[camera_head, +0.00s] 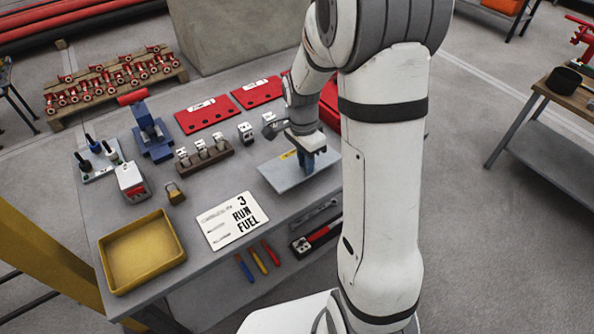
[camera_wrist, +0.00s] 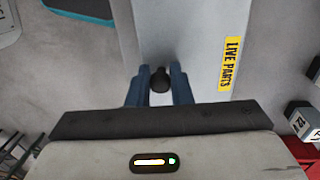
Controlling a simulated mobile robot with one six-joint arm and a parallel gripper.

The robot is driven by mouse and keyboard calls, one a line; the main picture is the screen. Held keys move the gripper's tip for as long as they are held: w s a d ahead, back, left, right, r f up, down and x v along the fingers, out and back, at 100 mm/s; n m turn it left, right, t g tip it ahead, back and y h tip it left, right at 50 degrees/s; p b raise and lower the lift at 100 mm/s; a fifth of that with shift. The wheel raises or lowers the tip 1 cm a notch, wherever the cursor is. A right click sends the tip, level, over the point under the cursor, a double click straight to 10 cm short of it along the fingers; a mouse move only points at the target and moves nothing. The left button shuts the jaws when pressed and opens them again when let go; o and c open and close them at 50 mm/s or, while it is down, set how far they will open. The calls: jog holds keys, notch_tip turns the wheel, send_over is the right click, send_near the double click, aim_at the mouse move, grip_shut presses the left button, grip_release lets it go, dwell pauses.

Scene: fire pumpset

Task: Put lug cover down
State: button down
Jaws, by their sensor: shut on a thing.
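The lug cover (camera_head: 285,178) is a pale grey plate with a yellow "LIVE PARTS" label. It is at the right part of the grey workbench, below my gripper (camera_head: 310,160). In the wrist view the cover (camera_wrist: 205,60) fills the upper middle, with the label near its right edge. My gripper (camera_wrist: 160,78) has its blue fingers shut on a dark round knob (camera_wrist: 160,82) on the cover. Whether the cover touches the bench top cannot be told. My arm hides the cover's right side in the head view.

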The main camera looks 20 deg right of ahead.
notch_tip(320, 180, down, 4)
jog(key=shift+d, duration=0.15)
jog(key=shift+s, duration=0.1)
jog(key=c, duration=1.3)
grip_release()
jog(key=shift+r, duration=0.1)
